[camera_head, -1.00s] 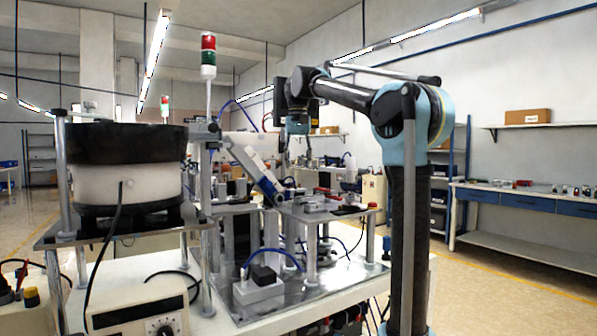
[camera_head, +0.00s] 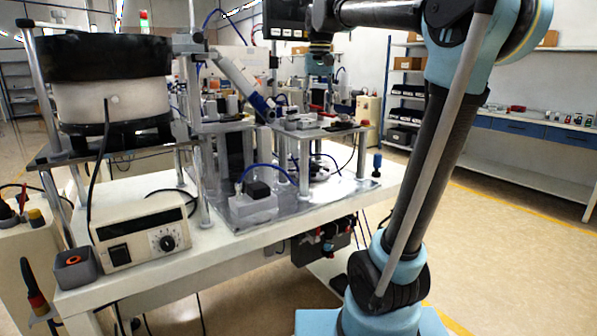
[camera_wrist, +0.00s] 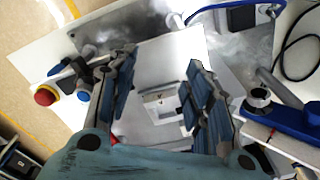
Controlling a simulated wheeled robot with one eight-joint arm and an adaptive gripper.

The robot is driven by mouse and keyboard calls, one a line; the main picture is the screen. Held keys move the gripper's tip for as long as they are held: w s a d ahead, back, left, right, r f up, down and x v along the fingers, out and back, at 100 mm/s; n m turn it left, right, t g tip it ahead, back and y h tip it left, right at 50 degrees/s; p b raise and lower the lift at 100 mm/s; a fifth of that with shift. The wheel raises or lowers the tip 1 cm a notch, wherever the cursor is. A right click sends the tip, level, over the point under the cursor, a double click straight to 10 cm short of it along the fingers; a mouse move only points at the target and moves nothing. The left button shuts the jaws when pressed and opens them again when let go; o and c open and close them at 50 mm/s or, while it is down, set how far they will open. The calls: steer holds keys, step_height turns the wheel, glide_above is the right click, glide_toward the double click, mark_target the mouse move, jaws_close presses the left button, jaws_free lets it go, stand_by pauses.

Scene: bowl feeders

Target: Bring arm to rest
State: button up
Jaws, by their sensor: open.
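My gripper (camera_wrist: 160,88) is open in the wrist view, with its two dark blue-grey fingers spread apart and nothing between them. It points down over a pale metal plate, and a small light-coloured block (camera_wrist: 163,104) shows below, between the fingers. In the head view my arm reaches from the right over the feeder bench (camera_head: 240,238), its elbow bent. The gripper end hangs above the plate of the small raised stand (camera_head: 325,131); its fingers are too small there to make out.
A bowl feeder (camera_head: 110,98) stands at the left, with a control box (camera_head: 140,240) below it. A slanted blue-and-white unit (camera_head: 240,85) is left of my gripper. In the wrist view, a red button (camera_wrist: 45,95) is at the left. Floor at the right is open.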

steer(key=s+d+f, duration=0.4)
steer(key=s+f, duration=0.4)
steer(key=f, duration=0.4)
steer(key=s+d+f+t, duration=0.1)
steer(key=s+d+f, duration=0.3)
steer(key=s+f, duration=0.4)
steer(key=s+d+f, duration=0.5)
steer(key=s+f, duration=0.3)
steer(key=f, duration=0.8)
steer(key=shift+s+f+t, duration=0.2)
steer(key=shift+s+t, duration=0.05)
steer(key=shift+t, duration=0.05)
steer(key=shift+w+f, duration=0.2)
steer(key=shift+w, duration=0.25)
